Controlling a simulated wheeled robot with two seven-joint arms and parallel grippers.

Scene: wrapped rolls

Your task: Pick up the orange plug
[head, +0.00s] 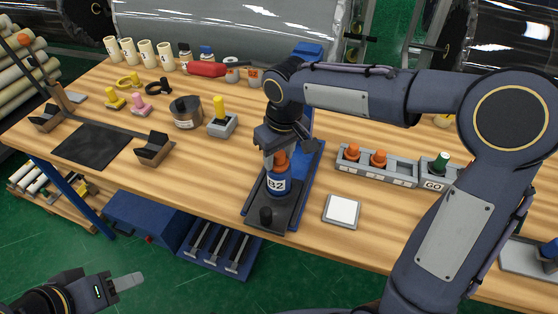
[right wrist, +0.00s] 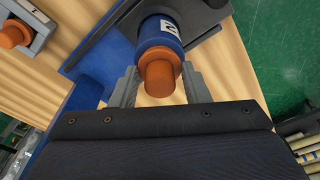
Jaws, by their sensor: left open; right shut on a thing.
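An orange plug (head: 281,160) sits at the top of a blue cylinder (head: 279,181) marked with a white label, which stands on a dark stand with a blue base. My right gripper (head: 274,157) reaches down over it from above and is shut on the plug. In the right wrist view the plug (right wrist: 159,76) lies between the two grey fingers, with the blue cylinder (right wrist: 160,30) just beyond. Two more orange plugs (head: 353,150) (head: 379,157) stand in a grey rack (head: 402,172). My left gripper (head: 126,282) is open and empty, low at the left, off the table.
A white square pad (head: 342,210) lies right of the stand. A green plug (head: 440,160) stands in a block marked "GO". A grey block with a yellow peg (head: 219,108), a dark round pot (head: 186,112) and a dark cradle stand to the left.

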